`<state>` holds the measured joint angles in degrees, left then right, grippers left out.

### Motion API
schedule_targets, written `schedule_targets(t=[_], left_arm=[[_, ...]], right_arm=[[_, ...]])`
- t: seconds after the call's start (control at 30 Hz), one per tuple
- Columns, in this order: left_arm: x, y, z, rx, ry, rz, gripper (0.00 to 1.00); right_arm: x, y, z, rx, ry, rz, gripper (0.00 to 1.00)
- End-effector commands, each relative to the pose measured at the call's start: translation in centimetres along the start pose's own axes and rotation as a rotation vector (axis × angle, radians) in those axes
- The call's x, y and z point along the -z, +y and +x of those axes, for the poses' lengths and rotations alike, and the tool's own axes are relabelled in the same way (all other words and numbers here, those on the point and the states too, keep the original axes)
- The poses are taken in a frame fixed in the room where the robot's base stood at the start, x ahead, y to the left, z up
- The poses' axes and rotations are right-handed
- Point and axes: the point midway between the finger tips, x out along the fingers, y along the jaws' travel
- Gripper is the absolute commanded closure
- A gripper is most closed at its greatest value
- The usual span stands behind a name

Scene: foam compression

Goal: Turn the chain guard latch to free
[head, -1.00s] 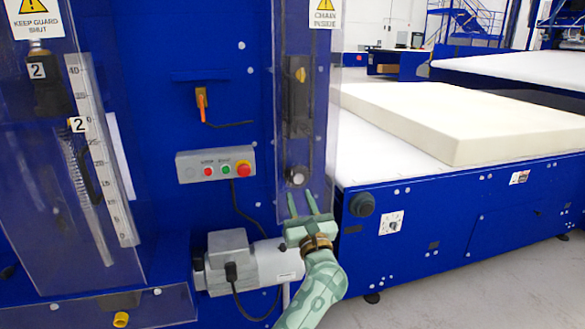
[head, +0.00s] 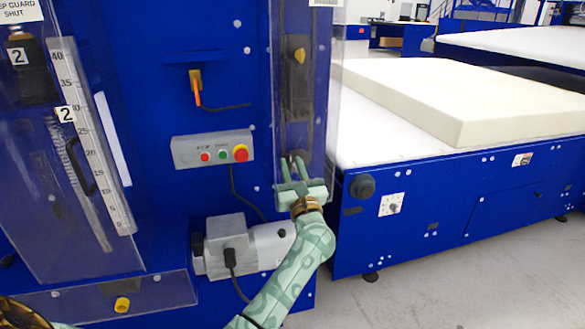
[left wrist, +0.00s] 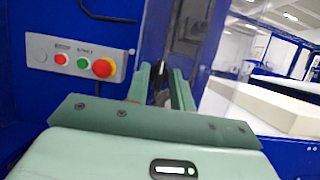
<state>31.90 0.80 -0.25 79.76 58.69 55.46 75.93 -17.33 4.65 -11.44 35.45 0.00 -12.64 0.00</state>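The chain guard (head: 318,100) is a tall clear cover on the blue machine in the head view. Inside its upper part is a dark block with a yellow piece (head: 299,54). A small dark round part, which may be the latch, sits low on the guard; my fingers now mostly hide it. My left gripper (head: 292,165) is in front of that spot, fingers pointing up and apart. The left wrist view shows the open fingers (left wrist: 162,82) with a dark part between them; I cannot tell whether they touch it. My right gripper is out of view.
A control box (head: 212,150) with red and green buttons is left of the gripper. A grey motor (head: 228,245) is below it. An orange handle (head: 197,88) with a cable is above. A foam slab (head: 470,95) lies on the white conveyor at right.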

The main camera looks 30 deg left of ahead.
Motion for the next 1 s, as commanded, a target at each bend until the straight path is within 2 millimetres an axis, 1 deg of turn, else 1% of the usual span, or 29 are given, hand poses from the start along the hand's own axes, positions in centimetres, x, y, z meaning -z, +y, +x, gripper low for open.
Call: schedule_targets(t=[0.17,0.37,0.57,1.0], left_arm=[[-0.2,0.0,0.1,0.012,-0.001,0.029,0.99],[-0.5,0.1,0.2,0.05,-0.002,0.121,0.99],[-0.7,0.2,0.2,0.114,-0.002,0.274,0.99],[-0.9,0.4,0.3,0.274,-0.002,0.66,1.0]], right_arm=[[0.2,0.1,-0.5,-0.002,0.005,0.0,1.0],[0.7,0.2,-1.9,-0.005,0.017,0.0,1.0],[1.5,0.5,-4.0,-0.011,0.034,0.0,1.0],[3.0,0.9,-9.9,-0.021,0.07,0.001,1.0]])
